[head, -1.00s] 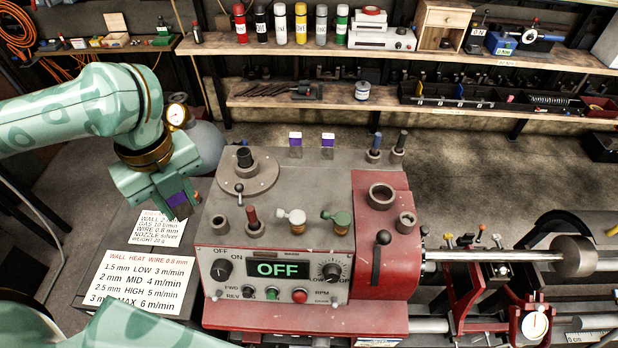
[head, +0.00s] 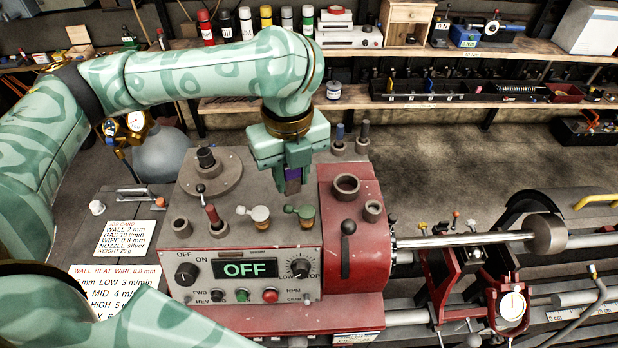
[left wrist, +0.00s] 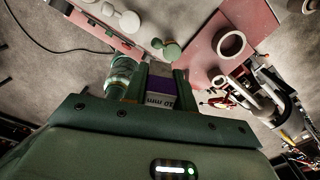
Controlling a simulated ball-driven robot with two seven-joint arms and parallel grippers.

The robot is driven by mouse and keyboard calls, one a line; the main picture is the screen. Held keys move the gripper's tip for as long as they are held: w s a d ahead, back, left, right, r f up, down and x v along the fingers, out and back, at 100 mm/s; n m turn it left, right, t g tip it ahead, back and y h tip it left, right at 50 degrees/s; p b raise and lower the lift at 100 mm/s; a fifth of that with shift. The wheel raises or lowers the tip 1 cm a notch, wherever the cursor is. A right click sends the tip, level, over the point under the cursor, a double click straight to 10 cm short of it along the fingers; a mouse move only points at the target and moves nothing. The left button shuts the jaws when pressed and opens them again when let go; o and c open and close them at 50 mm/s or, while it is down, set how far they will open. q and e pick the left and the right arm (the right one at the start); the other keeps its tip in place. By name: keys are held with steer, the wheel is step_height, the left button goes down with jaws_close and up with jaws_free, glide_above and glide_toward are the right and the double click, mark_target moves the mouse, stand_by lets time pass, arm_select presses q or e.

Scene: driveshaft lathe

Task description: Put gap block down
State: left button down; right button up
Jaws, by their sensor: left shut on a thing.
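The gap block (head: 293,186) is a small block with a purple part, seen between the fingers of my left gripper (head: 293,180) in the head view. In the left wrist view the block (left wrist: 160,92) shows purple with a pale band with printed marks, partly "mm". My left gripper (left wrist: 161,85) is shut on it. The block is over the grey top of the lathe headstock (head: 255,185), behind the green-capped knob (head: 303,213). I cannot tell whether it touches the top. My right gripper does not show.
A grey ring (head: 346,186) stands on the red housing (head: 345,240) right of the block. A round plate with a knob (head: 207,170) lies to the left. A white-capped knob (head: 260,214) stands at the front.

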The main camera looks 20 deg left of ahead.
arm_select(q)
steer(key=w+a+f, duration=0.1)
steer(key=w+f, duration=0.1)
steer(key=w, duration=0.1)
steer(key=w+a+f+b, duration=0.1)
steer(key=w+a+f, duration=0.1)
steer(key=w+f, duration=0.1)
steer(key=w+a+f, duration=0.1)
steer(key=w+f, duration=0.2)
steer(key=w, duration=0.1)
steer(key=shift+a, duration=0.15)
steer(key=shift+w+a+f, duration=0.1)
steer(key=shift+w+f, duration=0.05)
steer(key=shift+f, duration=0.15)
steer(key=f, duration=0.3)
steer(key=shift+w+a+f+b, duration=0.2)
steer(key=shift+f+b, duration=0.05)
steer(key=shift+b, duration=0.1)
steer(key=c, duration=1.1)
jaws_free()
steer(key=shift+f, duration=0.1)
